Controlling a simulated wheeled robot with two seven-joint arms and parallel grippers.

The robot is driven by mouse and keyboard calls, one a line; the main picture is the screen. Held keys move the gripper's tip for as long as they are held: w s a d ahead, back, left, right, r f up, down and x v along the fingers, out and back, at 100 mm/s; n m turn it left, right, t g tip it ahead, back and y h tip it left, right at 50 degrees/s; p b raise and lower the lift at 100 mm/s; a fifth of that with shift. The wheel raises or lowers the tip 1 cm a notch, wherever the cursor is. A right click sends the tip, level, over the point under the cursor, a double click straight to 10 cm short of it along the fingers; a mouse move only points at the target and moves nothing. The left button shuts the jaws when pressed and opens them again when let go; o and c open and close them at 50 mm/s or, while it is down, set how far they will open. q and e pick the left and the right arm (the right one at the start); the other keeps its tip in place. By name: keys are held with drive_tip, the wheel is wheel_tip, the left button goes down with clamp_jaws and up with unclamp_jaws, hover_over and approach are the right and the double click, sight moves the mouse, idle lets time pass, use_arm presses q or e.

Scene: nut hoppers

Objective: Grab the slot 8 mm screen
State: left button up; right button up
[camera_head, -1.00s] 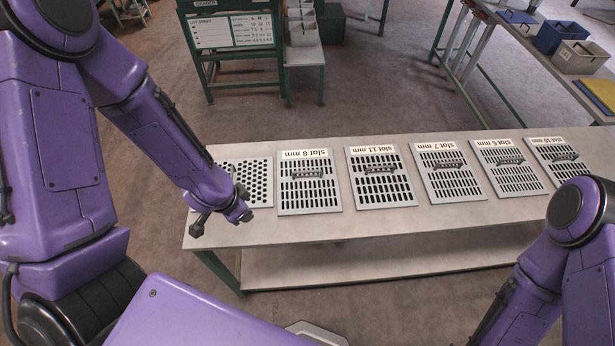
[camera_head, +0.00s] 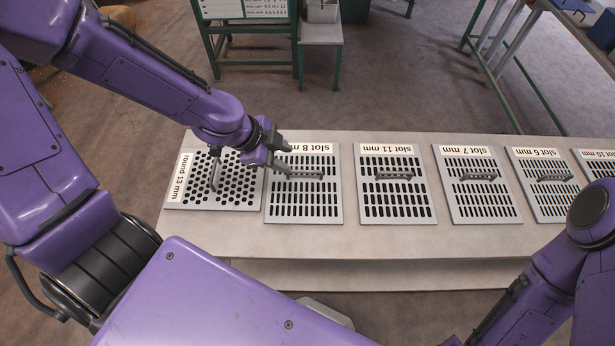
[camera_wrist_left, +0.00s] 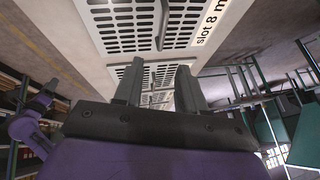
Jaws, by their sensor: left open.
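The slot 8 mm screen (camera_head: 303,211) is a grey slotted plate with a dark raised handle and a white label at its far edge. It lies flat on the bench between the round 13 mm and slot 11 mm screens. My left gripper (camera_head: 284,157) is open and empty, above the screen's far left part, left of the handle. In the left wrist view the slot 8 mm screen (camera_wrist_left: 112,30) and its handle show at the top, beyond the open fingers (camera_wrist_left: 158,82). My right arm shows at the right; its gripper is out of view.
The round 13 mm screen (camera_head: 236,197) lies close on the left, partly behind my left gripper. The slot 11 mm (camera_head: 397,213), slot 7 mm (camera_head: 484,210) and slot 6 mm (camera_head: 546,207) screens lie to the right. The bench's front strip (camera_head: 400,238) is clear.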

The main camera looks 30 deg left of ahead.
use_arm(q)
hover_over(303, 172)
drive_tip(key=s+a, duration=0.2)
wheel_tip(303, 172, down, 4)
drive_tip(key=shift+w+d+f+b, duration=0.1)
drive_tip(key=shift+d+f+b, duration=0.15)
drive_tip(key=shift+f+b, duration=0.45)
drive_tip(key=x, duration=0.4)
drive_tip(key=shift+a+f, duration=0.25)
drive_tip(key=shift+f, duration=0.05)
drive_tip(key=shift+w+d+f, duration=0.1)
drive_tip(key=shift+w+f, duration=0.1)
drive_tip(key=shift+s+r, duration=0.1)
drive_tip(key=shift+s, duration=0.05)
clamp_jaws()
use_arm(e)
wheel_tip(303, 172, down, 2)
drive_tip(key=shift+w+d+f, duration=0.1)
drive_tip(key=shift+w, duration=0.05)
